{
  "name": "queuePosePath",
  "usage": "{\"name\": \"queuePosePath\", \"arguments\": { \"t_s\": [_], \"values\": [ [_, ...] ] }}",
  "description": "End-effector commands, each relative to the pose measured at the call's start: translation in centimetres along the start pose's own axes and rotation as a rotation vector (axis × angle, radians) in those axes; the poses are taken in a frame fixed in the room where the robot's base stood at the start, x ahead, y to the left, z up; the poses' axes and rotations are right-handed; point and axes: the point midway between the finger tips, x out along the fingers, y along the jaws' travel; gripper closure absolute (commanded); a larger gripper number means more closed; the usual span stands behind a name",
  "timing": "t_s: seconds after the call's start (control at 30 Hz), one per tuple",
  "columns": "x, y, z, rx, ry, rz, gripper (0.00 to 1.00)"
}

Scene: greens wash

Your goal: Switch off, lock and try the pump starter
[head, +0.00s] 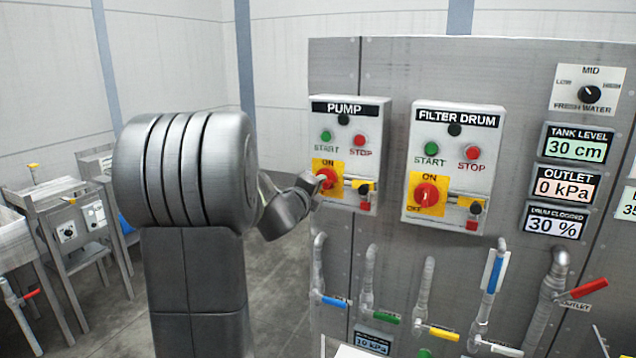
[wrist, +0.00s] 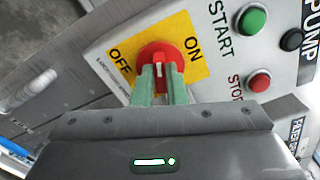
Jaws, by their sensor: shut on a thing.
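The pump starter box (head: 343,113) is grey and labelled PUMP. It has a green START button (head: 326,136), a red STOP button (head: 359,140) and a red rotary switch (head: 327,178) on a yellow ON/OFF plate. My gripper (wrist: 162,88) is shut on this red switch (wrist: 163,52), one green finger on each side of its handle. A white mark on the handle points between OFF and ON in the wrist view. A black and yellow fitting with a red piece (head: 365,206) sits right of the switch; I cannot tell its state.
The similar FILTER DRUM box (head: 455,116) stands to the right on the same steel panel. Pipes with coloured levers, such as the blue one (head: 336,301), lie below. Gauges and a FRESH WATER dial (head: 590,94) are at right. Sinks and stands fill the left.

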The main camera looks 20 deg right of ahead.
Motion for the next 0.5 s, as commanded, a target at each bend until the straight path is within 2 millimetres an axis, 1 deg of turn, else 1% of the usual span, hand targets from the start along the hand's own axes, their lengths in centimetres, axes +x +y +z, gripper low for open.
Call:
{"name": "queuePosePath", "arguments": {
  "t_s": [0.2, 0.5],
  "values": [
    [-0.01, 0.02, 0.05, -0.173, 0.0, 0.001, 1.0],
    [0.0, 0.17, 0.03, -0.333, 0.0, 0.002, 1.0]
  ]
}}
